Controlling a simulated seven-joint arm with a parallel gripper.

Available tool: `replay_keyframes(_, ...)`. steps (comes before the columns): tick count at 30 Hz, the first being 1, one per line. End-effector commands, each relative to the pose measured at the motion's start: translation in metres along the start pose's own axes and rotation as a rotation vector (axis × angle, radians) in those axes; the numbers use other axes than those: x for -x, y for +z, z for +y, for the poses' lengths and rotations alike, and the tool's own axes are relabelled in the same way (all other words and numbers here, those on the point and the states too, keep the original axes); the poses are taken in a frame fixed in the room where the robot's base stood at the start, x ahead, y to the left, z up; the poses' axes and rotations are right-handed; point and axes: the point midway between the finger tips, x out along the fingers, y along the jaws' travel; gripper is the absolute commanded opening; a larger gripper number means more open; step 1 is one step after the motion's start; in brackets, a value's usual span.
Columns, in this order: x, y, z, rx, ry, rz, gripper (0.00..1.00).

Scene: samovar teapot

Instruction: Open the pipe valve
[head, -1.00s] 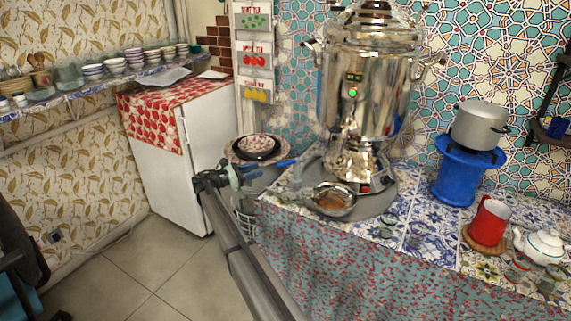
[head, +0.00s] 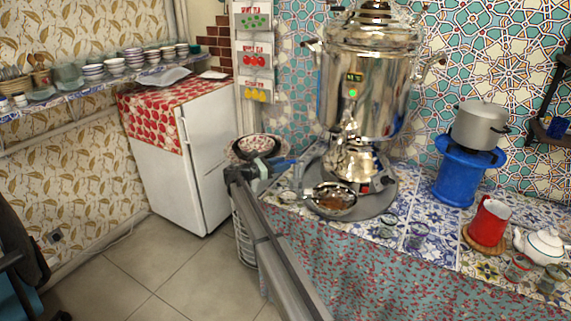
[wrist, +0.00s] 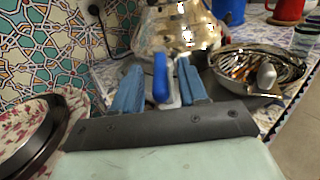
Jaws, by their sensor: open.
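The pipe valve has a blue lever handle (wrist: 160,76), which stands out between my fingers in the wrist view. A pale metal part shows below it, and the pipe itself is mostly hidden. My gripper (wrist: 159,68) is open, with one blue finger on each side of the handle. Small gaps show between the handle and both fingers, so I cannot see contact. In the head view my gripper (head: 284,164) is at the table's left back corner, left of the samovar, and it covers the valve.
The large metal samovar (head: 362,80) stands right of my gripper, with a metal bowl (head: 332,203) in front of it. Stacked patterned bowls (head: 257,142) are just left and behind. A white fridge (head: 205,125) stands further left. The floor (head: 150,265) at the left is clear.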

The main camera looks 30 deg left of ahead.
Motion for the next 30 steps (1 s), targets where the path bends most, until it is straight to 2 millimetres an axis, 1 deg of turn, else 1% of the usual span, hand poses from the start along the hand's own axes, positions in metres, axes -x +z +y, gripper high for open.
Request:
replay_keyframes(1, -0.006, 0.0, 0.0, 0.0, -0.001, 0.0, 0.43)
replay_keyframes(6, -0.018, 0.0, 0.0, 0.0, 0.001, 0.0, 0.43)
replay_keyframes(10, -0.021, 0.0, 0.0, 0.0, 0.001, 0.0, 0.43)
replay_keyframes(17, -0.021, 0.0, 0.0, 0.0, 0.001, 0.0, 0.43)
replay_keyframes(20, -0.021, 0.0, 0.0, 0.0, 0.001, 0.0, 0.35)
replay_keyframes(30, -0.021, 0.0, 0.0, 0.0, 0.001, 0.0, 0.02)
